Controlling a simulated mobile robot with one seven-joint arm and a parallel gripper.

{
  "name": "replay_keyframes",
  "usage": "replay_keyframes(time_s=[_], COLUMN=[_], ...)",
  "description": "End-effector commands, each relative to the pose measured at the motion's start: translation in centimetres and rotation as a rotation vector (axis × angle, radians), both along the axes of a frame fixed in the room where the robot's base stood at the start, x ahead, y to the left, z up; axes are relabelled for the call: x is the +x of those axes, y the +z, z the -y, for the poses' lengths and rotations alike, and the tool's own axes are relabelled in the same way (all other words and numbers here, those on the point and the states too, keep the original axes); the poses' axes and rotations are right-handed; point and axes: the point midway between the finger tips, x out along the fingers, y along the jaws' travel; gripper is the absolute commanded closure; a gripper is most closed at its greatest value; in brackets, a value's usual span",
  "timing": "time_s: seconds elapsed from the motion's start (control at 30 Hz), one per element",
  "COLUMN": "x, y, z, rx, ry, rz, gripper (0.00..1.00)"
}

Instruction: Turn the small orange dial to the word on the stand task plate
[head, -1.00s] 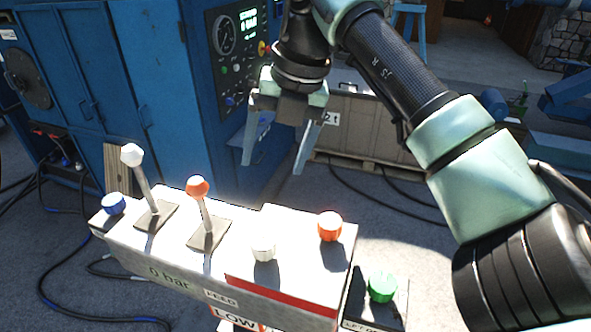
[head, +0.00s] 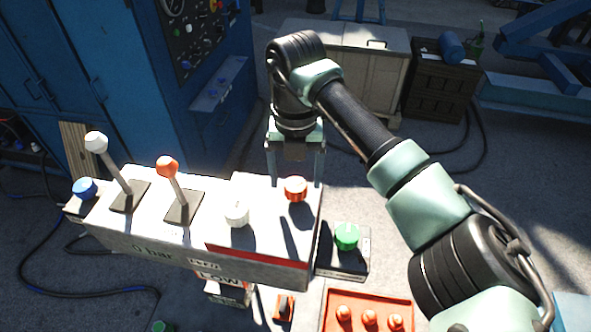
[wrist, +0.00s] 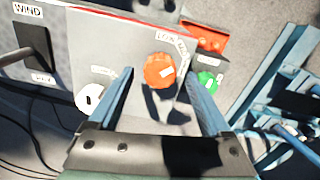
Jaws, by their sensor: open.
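The small orange dial (head: 295,188) sits on top of the grey console (head: 262,222), near its right end. It also shows in the wrist view (wrist: 158,70), with a pale mark on its face and a small lettered label beside it. My gripper (head: 296,178) is open and points down over the dial. In the wrist view its two fingers (wrist: 158,78) stand on either side of the dial, with gaps; contact is not visible. The task plate (head: 222,279) on the stand below the console reads LOW, partly cut by shadow.
A white knob (head: 236,212) is left of the dial; an orange-topped lever (head: 168,168), a white-topped lever (head: 97,143) and a blue knob (head: 84,188) stand farther left. A green button (head: 346,236) is right of the console. A red tray (head: 368,297) holds orange knobs.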

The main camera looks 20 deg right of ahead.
Motion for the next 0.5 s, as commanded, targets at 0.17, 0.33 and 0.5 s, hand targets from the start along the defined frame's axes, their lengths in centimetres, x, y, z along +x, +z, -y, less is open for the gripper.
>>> replay_keyframes(time_s=[0.17,0.33,0.5], x=[-0.03,-0.01,-0.01], y=[-1.03,-1.18,-1.15], z=[0.0,0.02,0.01], rx=[0.001,0.0,0.0], ry=[-0.001,0.0,0.0], rz=[0.0,0.001,0.0], gripper=[0.18,0.18,0.32])
